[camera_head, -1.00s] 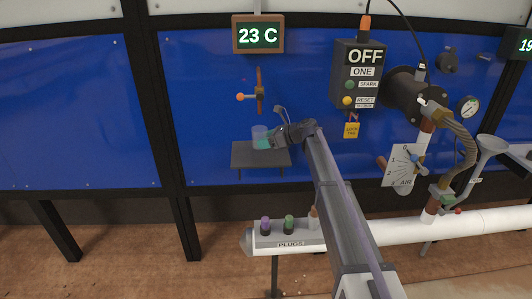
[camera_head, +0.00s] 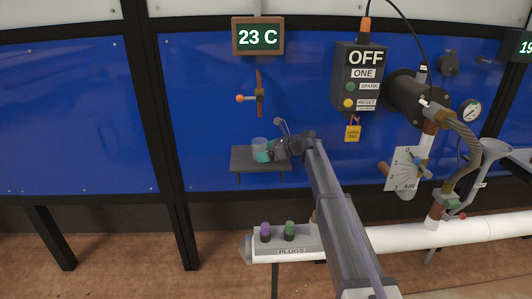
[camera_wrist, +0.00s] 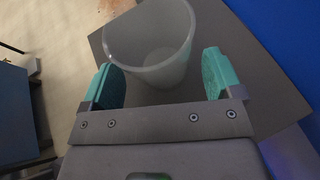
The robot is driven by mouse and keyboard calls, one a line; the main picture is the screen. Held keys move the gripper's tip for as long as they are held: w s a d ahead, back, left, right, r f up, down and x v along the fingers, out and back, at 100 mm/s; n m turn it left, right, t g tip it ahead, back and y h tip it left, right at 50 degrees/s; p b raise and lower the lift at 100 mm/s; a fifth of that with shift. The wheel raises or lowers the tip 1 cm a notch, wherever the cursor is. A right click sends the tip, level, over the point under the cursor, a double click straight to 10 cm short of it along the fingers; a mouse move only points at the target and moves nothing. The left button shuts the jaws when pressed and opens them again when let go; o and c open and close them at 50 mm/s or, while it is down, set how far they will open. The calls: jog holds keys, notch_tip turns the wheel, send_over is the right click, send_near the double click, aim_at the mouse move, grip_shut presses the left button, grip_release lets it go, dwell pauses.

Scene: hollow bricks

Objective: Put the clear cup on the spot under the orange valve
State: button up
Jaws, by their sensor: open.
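The clear cup (camera_head: 259,144) stands upright on the small dark grey shelf (camera_head: 241,166), below the orange valve (camera_head: 240,98) on the blue wall. My gripper (camera_head: 266,154) is beside the cup at shelf height and partly hides its lower part. In the wrist view, the empty cup (camera_wrist: 150,40) is just ahead of the teal fingertips (camera_wrist: 163,78). The fingers are spread wide, with gaps between them and the cup. The marked spot cannot be made out.
A brown pipe (camera_head: 260,90) rises above the shelf, with a temperature display (camera_head: 258,37) over it. A control box (camera_head: 358,75) is to the right. Purple and green plugs (camera_head: 277,232) stand on a holder below. The shelf is clear around the cup.

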jog(key=shift+r, duration=0.1)
jog(key=shift+d+r+p, duration=0.2)
jog(key=shift+r+p, duration=0.05)
jog(key=shift+p, duration=0.1)
jog(key=p+v, duration=0.4)
jog(key=v, duration=0.7)
jog(key=s+d+f+n+g+h, duration=0.1)
jog(key=s+d+f+n+h, duration=0.5)
jog(key=s, duration=0.8)
jog(key=s+d+f+n+g+h, duration=0.1)
jog(key=s+d+n+h, duration=0.2)
jog(key=s+n, duration=0.8)
jog(key=s+d+f+n+g+h, duration=0.1)
jog(key=s+d+f+n+h, duration=0.35)
jog(key=s, duration=1.35)
notch_tip(320, 180, up, 10)
jog(key=p, duration=0.9)
jog(key=shift+w, duration=0.3)
jog(key=shift+d+y, duration=0.15)
jog(key=shift+y, duration=0.1)
